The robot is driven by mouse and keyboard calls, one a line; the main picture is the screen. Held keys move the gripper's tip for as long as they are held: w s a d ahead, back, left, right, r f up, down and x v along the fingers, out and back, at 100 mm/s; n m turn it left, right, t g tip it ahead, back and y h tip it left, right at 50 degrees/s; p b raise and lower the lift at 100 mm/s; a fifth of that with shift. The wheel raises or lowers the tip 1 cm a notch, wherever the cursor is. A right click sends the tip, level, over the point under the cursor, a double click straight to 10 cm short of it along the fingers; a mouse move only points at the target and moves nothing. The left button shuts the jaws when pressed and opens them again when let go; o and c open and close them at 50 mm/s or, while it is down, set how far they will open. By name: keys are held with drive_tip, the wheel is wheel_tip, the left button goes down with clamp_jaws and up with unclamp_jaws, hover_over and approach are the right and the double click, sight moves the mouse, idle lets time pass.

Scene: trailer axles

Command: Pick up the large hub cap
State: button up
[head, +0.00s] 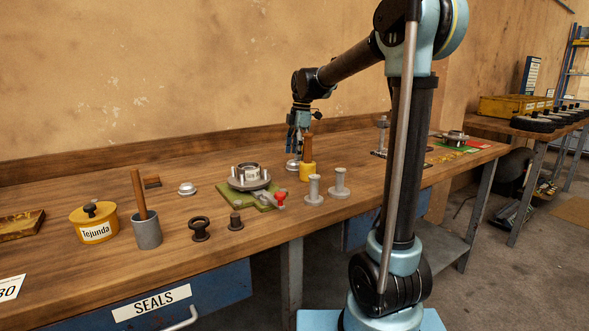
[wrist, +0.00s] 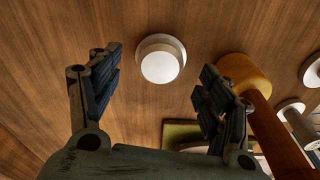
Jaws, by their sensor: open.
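A round, pale metal hub cap (head: 292,164) lies on the wooden workbench below my gripper (head: 297,146). In the wrist view the same cap (wrist: 161,60) shows from above, with a bright raised middle and a wider rim. My gripper (wrist: 158,88) is open and empty, its two dark fingers spread to either side of the cap's line, with the cap apart from both. A second silver cap (head: 187,188) lies farther left on the bench. It looks of similar size, so I cannot tell the larger one by size alone.
A metal hub (head: 249,177) on a green plate (head: 262,203) is to the left front. Two grey posts (head: 314,189) stand in front. The bench (head: 110,180) behind is mostly clear.

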sight(295, 165)
drive_tip(key=shift+a+f, duration=0.15)
drive_tip(key=shift+f, duration=0.7)
drive_tip(key=shift+a+f, duration=0.1)
drive_tip(key=shift+f, duration=0.7)
drive_tip(key=c, duration=1.1)
drive_tip(key=shift+c, duration=0.2)
